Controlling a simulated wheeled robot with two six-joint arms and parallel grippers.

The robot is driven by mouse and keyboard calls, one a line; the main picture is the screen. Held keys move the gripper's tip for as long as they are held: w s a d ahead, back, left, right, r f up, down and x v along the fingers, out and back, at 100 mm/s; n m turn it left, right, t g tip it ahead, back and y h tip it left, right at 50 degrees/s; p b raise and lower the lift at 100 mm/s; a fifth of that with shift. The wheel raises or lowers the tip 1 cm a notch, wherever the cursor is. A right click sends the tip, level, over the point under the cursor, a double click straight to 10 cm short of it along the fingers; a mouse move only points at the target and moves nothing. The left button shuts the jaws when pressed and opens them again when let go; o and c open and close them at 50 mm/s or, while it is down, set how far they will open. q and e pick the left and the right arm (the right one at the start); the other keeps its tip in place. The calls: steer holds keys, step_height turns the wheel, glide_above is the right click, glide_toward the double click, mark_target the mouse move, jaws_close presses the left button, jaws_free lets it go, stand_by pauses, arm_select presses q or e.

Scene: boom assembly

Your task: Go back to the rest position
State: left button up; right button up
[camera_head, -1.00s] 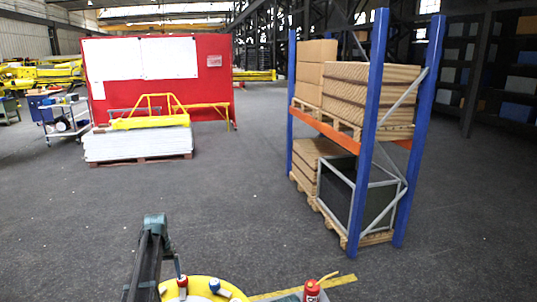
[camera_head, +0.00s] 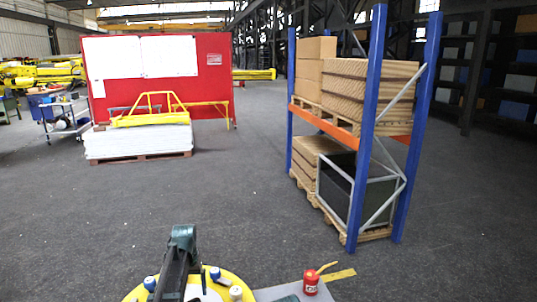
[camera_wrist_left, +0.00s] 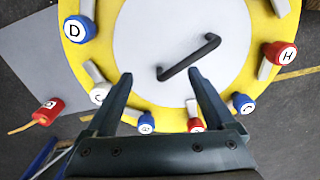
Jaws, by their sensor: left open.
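My left gripper (camera_head: 183,240) reaches in from the bottom of the head view, over a round white disc with a yellow rim (camera_head: 240,281). In the left wrist view the gripper (camera_wrist_left: 159,78) is open, with its two fingers apart and nothing held between them. A black bar handle (camera_wrist_left: 190,56) on the white disc (camera_wrist_left: 140,35) lies beyond the fingertips; its near end shows between them. I cannot tell the height of the fingers above it. My right gripper does not show clearly in either view.
Lettered red and blue knobs (camera_wrist_left: 80,29) sit around the rim. A blue rack (camera_head: 365,130) with boxes stands right. A red board (camera_head: 215,90) stands behind a white stack (camera_head: 137,142). The floor between is clear.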

arm_select(q)
steer(key=s+d+f+m+b, duration=0.2)
steer(key=s+d+f+b, duration=0.2)
steer(key=s+d, duration=0.6)
steer(key=s+d+f+m+b, duration=0.3)
steer(key=s+d, duration=0.6)
steer(key=s, duration=0.7)
step_height(320, 180, down, 3)
steer(key=shift+s+d+r+y+b, duration=0.15)
steer(key=shift+d+y+b, duration=0.25)
steer(key=shift+b, duration=0.65)
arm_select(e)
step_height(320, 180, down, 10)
arm_select(q)
steer(key=shift+a, duration=0.15)
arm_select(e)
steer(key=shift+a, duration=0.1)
